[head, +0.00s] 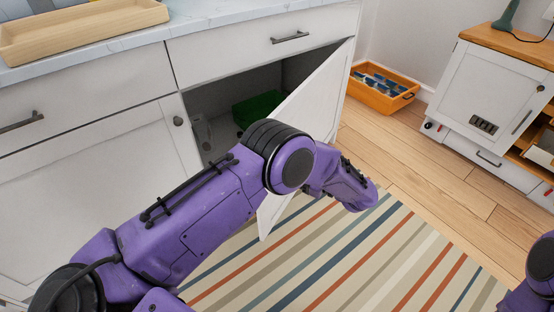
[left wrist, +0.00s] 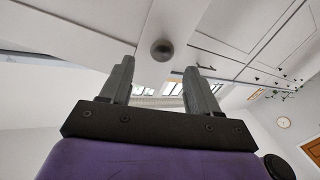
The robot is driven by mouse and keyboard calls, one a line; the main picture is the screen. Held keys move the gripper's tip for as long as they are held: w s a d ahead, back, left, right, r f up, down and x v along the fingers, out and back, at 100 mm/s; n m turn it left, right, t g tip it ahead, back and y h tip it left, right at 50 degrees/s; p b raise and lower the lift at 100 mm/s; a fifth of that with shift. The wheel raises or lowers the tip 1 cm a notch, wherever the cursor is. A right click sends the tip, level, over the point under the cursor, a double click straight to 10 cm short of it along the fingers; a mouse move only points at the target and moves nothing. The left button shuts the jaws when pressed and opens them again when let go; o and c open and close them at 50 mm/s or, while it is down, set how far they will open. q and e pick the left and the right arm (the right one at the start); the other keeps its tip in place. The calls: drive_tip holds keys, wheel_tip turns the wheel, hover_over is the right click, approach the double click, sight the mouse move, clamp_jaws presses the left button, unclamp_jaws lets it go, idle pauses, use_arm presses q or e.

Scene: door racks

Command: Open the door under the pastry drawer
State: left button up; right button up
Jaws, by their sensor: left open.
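In the head view, a white cabinet door (head: 318,95) under the right-hand drawer (head: 262,45) stands swung outward, and the dark interior shows. I cannot tell from any label which drawer is the pastry drawer. My purple left arm crosses in front of the door, and its gripper is hidden there. In the left wrist view, my left gripper (left wrist: 160,70) is open and empty. A round dark knob (left wrist: 162,50) on a white panel shows between and beyond its fingertips, apparently not gripped. My right gripper is out of view.
A green bin (head: 257,108) stands inside the open cabinet. A closed door (head: 90,190) with a knob is to the left. A wooden tray (head: 85,30) lies on the counter. An orange crate (head: 383,88) and a striped rug (head: 350,262) are on the floor; another cabinet stands right.

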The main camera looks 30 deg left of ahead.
use_arm(q)
drive_tip(key=d, duration=0.5)
drive_tip(key=shift+s, duration=0.1)
